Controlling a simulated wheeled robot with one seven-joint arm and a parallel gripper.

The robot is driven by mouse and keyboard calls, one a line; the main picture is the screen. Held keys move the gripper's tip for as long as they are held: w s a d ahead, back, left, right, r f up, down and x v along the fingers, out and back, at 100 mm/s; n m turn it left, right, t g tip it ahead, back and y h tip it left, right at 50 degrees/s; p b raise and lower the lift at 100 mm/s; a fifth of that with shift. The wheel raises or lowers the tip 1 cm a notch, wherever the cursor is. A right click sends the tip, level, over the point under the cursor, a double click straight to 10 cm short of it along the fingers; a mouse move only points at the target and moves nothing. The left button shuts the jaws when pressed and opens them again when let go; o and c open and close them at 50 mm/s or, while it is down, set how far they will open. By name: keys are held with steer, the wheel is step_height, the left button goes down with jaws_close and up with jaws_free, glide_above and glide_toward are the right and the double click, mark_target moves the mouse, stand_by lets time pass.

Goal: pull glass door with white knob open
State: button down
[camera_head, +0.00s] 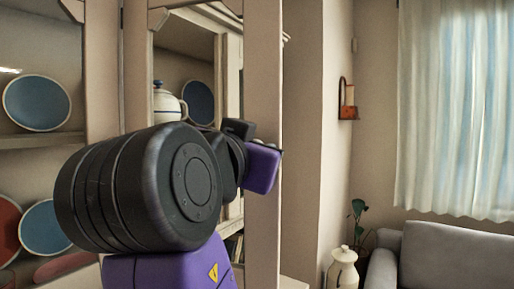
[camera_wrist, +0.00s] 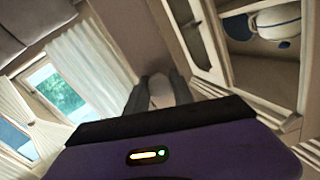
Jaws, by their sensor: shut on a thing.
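The glass door (camera_head: 262,60) is a cream-framed cabinet door standing behind my arm in the head view. Its cream frame also shows in the wrist view (camera_wrist: 196,32). My gripper (camera_wrist: 161,84) is shut on the white knob (camera_wrist: 160,93), which shows as a pale rounded shape between the two dark fingers. In the head view the purple body of my gripper (camera_head: 262,168) is against the door's upright, and the knob and fingertips are hidden. I cannot tell exactly how far the door stands from the cabinet.
Blue plates (camera_head: 37,103) stand on the cabinet shelves at left. A white teapot (camera_head: 167,105) is inside the cabinet and also shows in the wrist view (camera_wrist: 275,20). A grey sofa (camera_head: 440,258), a white vase (camera_head: 343,268) and a curtain (camera_head: 450,110) are at right.

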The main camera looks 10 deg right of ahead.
steer(key=shift+s+a, duration=0.1)
steer(key=shift+s, duration=0.05)
steer(key=c, duration=1.1)
jaws_free()
steer(key=b+v, duration=0.2)
steer(key=v, duration=0.5)
steer(key=shift+s+a, duration=0.2)
steer(key=shift+s, duration=0.15)
steer(key=shift+r, duration=0.1)
